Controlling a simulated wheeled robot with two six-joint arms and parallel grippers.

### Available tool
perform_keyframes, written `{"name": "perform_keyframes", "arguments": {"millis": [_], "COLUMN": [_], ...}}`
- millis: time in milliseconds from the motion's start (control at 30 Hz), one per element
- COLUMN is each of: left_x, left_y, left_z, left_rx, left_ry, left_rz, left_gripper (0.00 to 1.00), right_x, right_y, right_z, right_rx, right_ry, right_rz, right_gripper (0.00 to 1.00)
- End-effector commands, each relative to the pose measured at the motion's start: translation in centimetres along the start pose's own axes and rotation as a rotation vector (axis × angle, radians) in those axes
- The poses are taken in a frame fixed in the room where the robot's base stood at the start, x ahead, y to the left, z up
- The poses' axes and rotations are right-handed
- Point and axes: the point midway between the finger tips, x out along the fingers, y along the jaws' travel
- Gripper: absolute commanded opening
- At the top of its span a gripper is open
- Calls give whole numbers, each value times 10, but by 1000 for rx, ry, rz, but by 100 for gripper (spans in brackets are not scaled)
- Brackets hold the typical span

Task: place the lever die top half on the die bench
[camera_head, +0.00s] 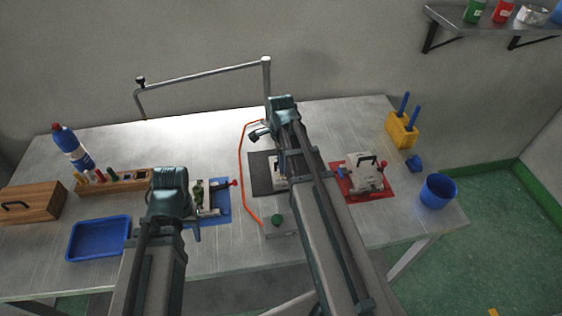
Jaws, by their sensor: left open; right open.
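A dark mat (261,183) holds a light metal piece (277,170), partly hidden by my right arm. No part is clearly marked as the die bench.
A red mat (347,193) with another metal die (363,173) is right of my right arm. A blue tray (98,239), wooden rack (127,181) and bottle (70,148) stand left. A yellow holder (401,132) and blue cup (437,190) stand right. An orange cable (241,175) crosses the middle.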

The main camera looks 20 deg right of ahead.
Motion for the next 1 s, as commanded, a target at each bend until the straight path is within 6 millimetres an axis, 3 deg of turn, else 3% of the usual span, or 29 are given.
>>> {"name": "perform_keyframes", "arguments": {"millis": [267, 800, 1000], "left_x": [-30, -109, -120], "left_y": [-3, -10, -11], "left_z": [2, 6, 7], "left_rx": [0, 2, -1], "left_ry": [0, 0, 0], "left_rz": [0, 0, 1], "left_gripper": [50, 50, 50], "right_x": [-30, -109, -120], "right_y": [0, 0, 0], "right_z": [0, 0, 0], "right_rx": [0, 0, 0], "right_ry": [0, 0, 0], "right_rz": [0, 0, 0], "right_gripper": [42, 42, 42]}}
